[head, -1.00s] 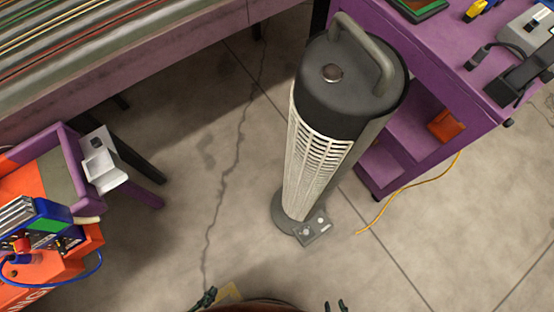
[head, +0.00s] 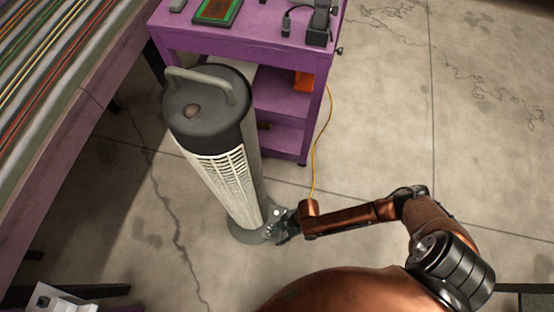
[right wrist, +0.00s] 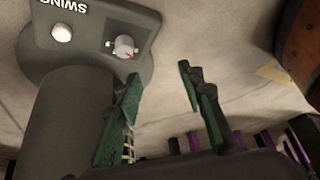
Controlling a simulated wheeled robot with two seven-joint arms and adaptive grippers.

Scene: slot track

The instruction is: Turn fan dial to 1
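The tower fan (head: 222,170) stands upright on the floor, left of centre in the head view. Its control panel at the foot shows in the right wrist view with a white button under the word SWING and a round dial (right wrist: 124,46) with a red mark. The dial's numbers cannot be read. My right gripper (head: 284,228) is beside the panel at the fan's base. In the right wrist view my right gripper (right wrist: 160,82) is open, its two fingers apart with nothing between them. The dial lies beyond the left finger's tip, apart from it. My left gripper is not seen.
A purple cart (head: 290,105) with shelves stands behind the fan, with a yellow cable (head: 325,125) hanging down to the floor. The slot track table (head: 50,110) is at the left. The floor at the right is clear.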

